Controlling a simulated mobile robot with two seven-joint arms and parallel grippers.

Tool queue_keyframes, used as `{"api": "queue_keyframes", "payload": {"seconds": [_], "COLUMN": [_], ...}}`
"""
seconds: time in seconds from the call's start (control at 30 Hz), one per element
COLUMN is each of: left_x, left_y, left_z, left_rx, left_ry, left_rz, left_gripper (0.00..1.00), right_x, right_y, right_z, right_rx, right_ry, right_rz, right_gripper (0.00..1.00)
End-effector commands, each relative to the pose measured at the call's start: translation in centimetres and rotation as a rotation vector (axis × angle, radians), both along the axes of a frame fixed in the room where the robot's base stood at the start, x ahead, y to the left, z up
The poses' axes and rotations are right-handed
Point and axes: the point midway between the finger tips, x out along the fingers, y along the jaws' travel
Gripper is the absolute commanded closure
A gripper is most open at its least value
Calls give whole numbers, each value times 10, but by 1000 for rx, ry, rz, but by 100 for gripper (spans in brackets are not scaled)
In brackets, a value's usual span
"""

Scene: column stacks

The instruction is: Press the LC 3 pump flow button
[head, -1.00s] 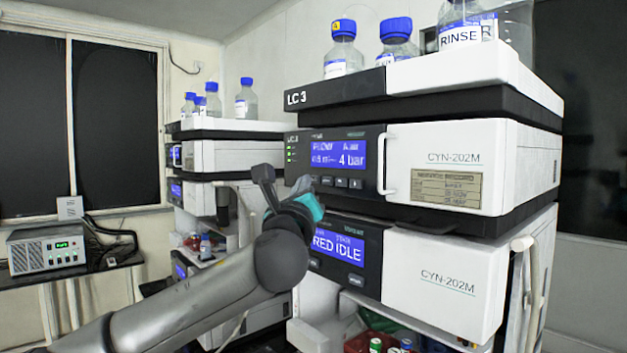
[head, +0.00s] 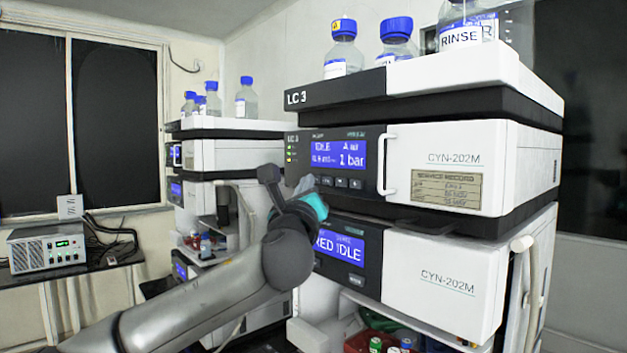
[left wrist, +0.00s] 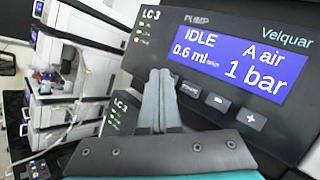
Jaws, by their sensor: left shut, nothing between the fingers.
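The LC 3 pump module has a dark front panel (head: 300,141) with a blue display (head: 338,154) reading IDLE and 1 bar. In the left wrist view the display (left wrist: 240,60) also reads 0.6 ml/min and A air. Below it is a row of buttons: a lettered one (left wrist: 190,89), a minus one (left wrist: 216,100) and a plus one (left wrist: 251,117). My left gripper (head: 306,184) is shut and empty, its tips just left of the button row. In the wrist view the closed fingers (left wrist: 160,78) appear left of the lettered button; I cannot tell whether they touch the panel. My right gripper is not in view.
A white handle (head: 387,163) sticks out right of the display. The lower module (head: 445,285) has a display reading RED IDLE. Bottles (head: 343,50) stand on top of the stack. Another instrument stack (head: 240,157) stands behind to the left.

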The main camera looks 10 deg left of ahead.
Motion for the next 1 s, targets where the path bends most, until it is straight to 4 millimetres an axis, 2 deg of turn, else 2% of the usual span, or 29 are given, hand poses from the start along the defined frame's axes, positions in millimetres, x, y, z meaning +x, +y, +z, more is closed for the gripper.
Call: {"api": "queue_keyframes", "payload": {"seconds": [0.4,0.77,1.0], "left_x": [-13,-15,-33], "left_y": [10,12,26], "left_z": [-1,-1,-1], "left_rx": [0,0,2], "left_ry": [2,1,2], "left_rz": [-1,0,1], "left_gripper": [100,100,100], "right_x": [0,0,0], "right_y": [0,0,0], "right_z": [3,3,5], "right_rx": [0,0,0], "right_ry": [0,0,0], "right_rz": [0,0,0], "right_gripper": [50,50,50]}}
